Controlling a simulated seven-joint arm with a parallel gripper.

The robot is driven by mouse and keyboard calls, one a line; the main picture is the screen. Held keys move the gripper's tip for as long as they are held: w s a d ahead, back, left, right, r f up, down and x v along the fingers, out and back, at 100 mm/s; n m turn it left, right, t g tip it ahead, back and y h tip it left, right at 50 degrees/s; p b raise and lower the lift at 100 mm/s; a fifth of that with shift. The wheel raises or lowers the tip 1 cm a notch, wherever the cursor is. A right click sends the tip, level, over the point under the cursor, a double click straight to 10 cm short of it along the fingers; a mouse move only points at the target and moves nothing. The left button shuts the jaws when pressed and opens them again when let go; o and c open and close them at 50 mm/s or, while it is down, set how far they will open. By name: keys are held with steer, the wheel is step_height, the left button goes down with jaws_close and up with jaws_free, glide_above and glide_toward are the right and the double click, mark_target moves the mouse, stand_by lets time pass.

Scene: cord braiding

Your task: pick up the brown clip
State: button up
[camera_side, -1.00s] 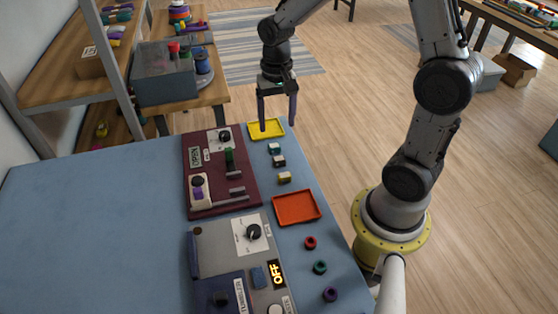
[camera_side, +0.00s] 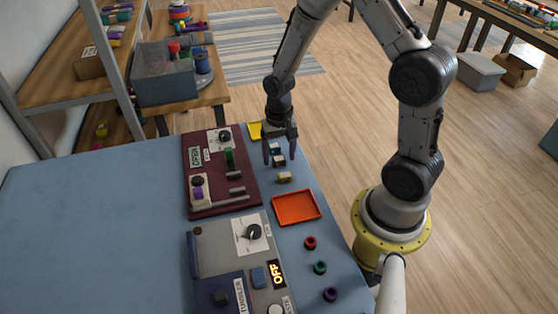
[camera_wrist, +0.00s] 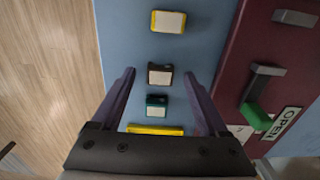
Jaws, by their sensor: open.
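The brown clip (camera_wrist: 160,74), a dark block with a pale top, lies on the blue table. It also shows in the side view (camera_side: 279,162). My gripper (camera_wrist: 160,76) is open and empty, pointing down. In the wrist view the clip lies between the lines of the two fingertips, with space on both sides. In the side view my gripper (camera_side: 280,161) is over the row of clips; its exact height is hard to tell. A teal clip (camera_wrist: 156,105) lies just beside the brown one, and a yellow clip (camera_wrist: 168,21) lies farther off on the other side.
An orange tray (camera_side: 296,207) lies nearer. A maroon panel (camera_side: 217,192) with knobs and levers stands close to the left. Several small rings lie along the table's right side.

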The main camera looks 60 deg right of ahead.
steer(key=shift+f, duration=0.15)
jaws_close()
stand_by(0.4)
